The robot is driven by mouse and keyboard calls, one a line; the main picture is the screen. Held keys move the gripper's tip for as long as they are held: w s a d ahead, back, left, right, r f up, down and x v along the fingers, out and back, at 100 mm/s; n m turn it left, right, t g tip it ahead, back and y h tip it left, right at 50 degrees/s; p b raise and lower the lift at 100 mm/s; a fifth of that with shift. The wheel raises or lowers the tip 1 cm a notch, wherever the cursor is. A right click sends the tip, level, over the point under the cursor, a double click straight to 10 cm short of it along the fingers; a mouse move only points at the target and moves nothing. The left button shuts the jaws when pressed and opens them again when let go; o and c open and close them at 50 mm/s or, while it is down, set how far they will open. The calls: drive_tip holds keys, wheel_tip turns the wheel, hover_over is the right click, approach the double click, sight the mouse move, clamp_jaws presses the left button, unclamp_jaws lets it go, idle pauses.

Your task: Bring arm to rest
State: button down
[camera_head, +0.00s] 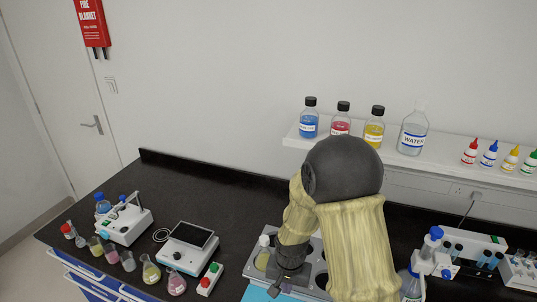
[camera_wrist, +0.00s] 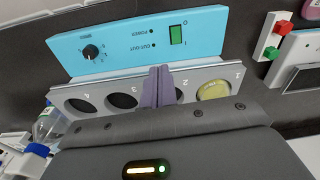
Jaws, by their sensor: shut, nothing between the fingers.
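My arm, in a pale yellow cover with a dark round joint, stands over the bench in the head view. My gripper (camera_wrist: 158,88) shows in the wrist view with its two purple-grey fingers together and nothing between them. It is above a multi distiller (camera_wrist: 140,40) with a light blue front panel, a knob, a green switch and a row of numbered round openings. A yellowish round top (camera_wrist: 213,90) fills the opening by number 1. The other visible openings look dark and empty. In the head view the arm hides part of the distiller (camera_head: 262,293) and the fingertips.
Several flasks (camera_head: 150,271), a white device with a dark screen (camera_head: 187,246) and a red-green button box (camera_head: 209,279) stand left of the distiller. A shelf (camera_head: 297,139) with bottles is behind the arm. A bottle (camera_wrist: 47,125) stands close beside the distiller. The back-left bench is clear.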

drive_tip(key=s+d+r+n+t+b, duration=0.2)
drive_tip(key=s+d+r+n, duration=0.1)
drive_tip(key=s+d+r, duration=0.6)
wheel_tip(320, 180, up, 2)
drive_tip(key=shift+s+d+r, duration=0.1)
drive_tip(key=shift+s+d, duration=0.3)
drive_tip(key=shift+d, duration=0.15)
drive_tip(key=shift+s+d, duration=0.1)
drive_tip(key=shift+s, duration=0.1)
